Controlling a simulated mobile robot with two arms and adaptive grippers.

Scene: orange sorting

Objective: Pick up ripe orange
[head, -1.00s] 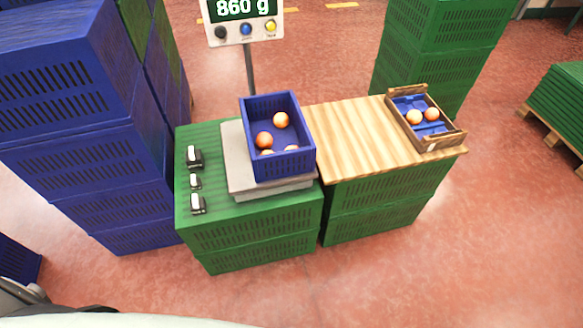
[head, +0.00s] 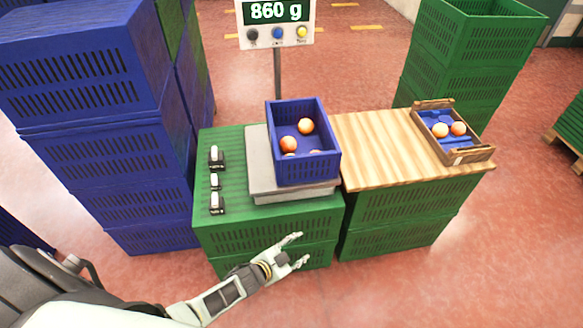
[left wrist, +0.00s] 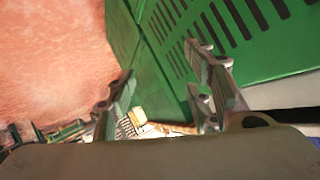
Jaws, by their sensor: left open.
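Orange fruits (head: 289,143) lie in a blue crate (head: 310,168) on the scale; another orange (head: 306,125) lies farther back in it, and one more is partly hidden by the front wall. Two oranges (head: 458,128) sit in blue trays inside a wooden box (head: 484,154) at the right. My left gripper (head: 302,249) is open and empty, in front of the green crates and below the blue crate. In the left wrist view its open fingers (left wrist: 165,98) are close to a green crate wall. My right gripper is not in view.
The scale (head: 262,172) stands on green crates (head: 225,235), with its display (head: 276,12) reading 860 g. Small black-and-white devices (head: 216,203) lie to its left. A wooden board (head: 375,150) has free room. Blue crates (head: 95,155) are stacked at left.

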